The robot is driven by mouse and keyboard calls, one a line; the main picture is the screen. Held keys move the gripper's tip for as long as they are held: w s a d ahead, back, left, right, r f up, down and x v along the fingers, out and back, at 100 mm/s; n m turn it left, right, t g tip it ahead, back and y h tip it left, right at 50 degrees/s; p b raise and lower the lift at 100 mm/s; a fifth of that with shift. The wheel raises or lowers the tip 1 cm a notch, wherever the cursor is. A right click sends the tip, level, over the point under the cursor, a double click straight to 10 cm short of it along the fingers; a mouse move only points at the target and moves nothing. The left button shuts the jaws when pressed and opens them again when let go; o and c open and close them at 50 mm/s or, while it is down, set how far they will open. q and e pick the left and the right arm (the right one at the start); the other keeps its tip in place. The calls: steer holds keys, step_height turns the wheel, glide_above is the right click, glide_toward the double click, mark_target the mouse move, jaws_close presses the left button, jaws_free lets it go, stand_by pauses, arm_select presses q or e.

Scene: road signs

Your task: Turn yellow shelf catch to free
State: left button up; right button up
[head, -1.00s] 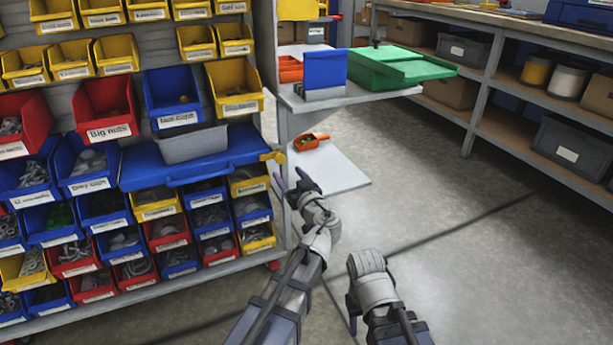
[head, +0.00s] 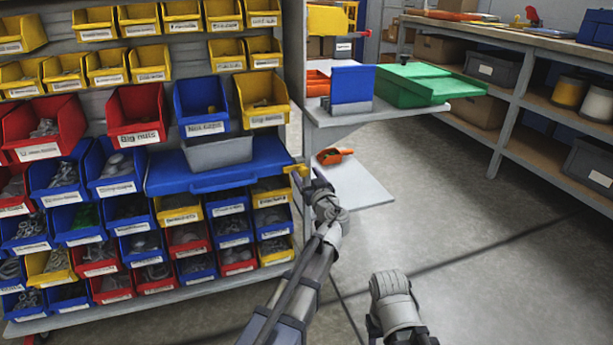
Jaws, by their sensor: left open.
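The small yellow shelf catch (head: 295,170) sits at the right front corner of the blue pull-out shelf (head: 168,181) on the bin rack. My left gripper (head: 308,180) is open, close to the right of and just below the catch. Its dark fingers point up toward the catch. Whether they touch it I cannot tell. My right arm shows low in the picture, with its gripper (head: 374,328) partly hidden and hard to read, well away from the rack.
A grey bin (head: 218,152) stands on the blue shelf. Yellow, red and blue bins fill the rack around it. A side table with a green box (head: 412,86) stands behind my left gripper. An orange scoop (head: 334,156) lies on a lower board. The floor to the right is clear.

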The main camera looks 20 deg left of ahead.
arm_select(q)
steer(key=shift+c, duration=0.3)
jaws_close()
stand_by(0.3)
